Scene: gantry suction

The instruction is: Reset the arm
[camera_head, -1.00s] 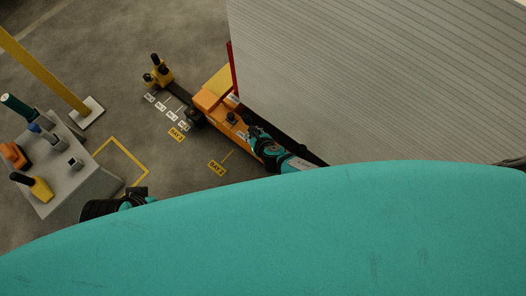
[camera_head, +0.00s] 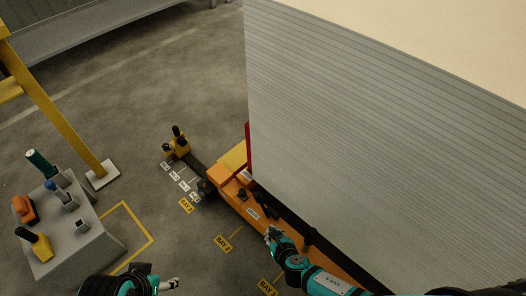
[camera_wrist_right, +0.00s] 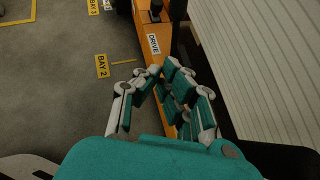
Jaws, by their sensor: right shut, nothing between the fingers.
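My right gripper (camera_head: 272,234) is above the near part of the orange gantry beam (camera_head: 226,197), beside its lower-left edge. In the right wrist view its teal and grey fingers (camera_wrist_right: 158,70) are drawn together at the tips with nothing between them. A black lever (camera_head: 241,195) stands on the beam, apart from the gripper; in the wrist view it is beyond the fingertips (camera_wrist_right: 156,8), by the DRIVE label (camera_wrist_right: 154,44). My left gripper (camera_head: 168,284) is at the bottom edge, partly cut off, and its finger opening is unclear.
A grey console (camera_head: 82,238) with coloured levers stands at left near a yellow post (camera_head: 62,110). A large ribbed grey panel (camera_head: 370,150) fills the right side, close to the beam. Bay labels (camera_head: 223,243) lie along the beam on open floor.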

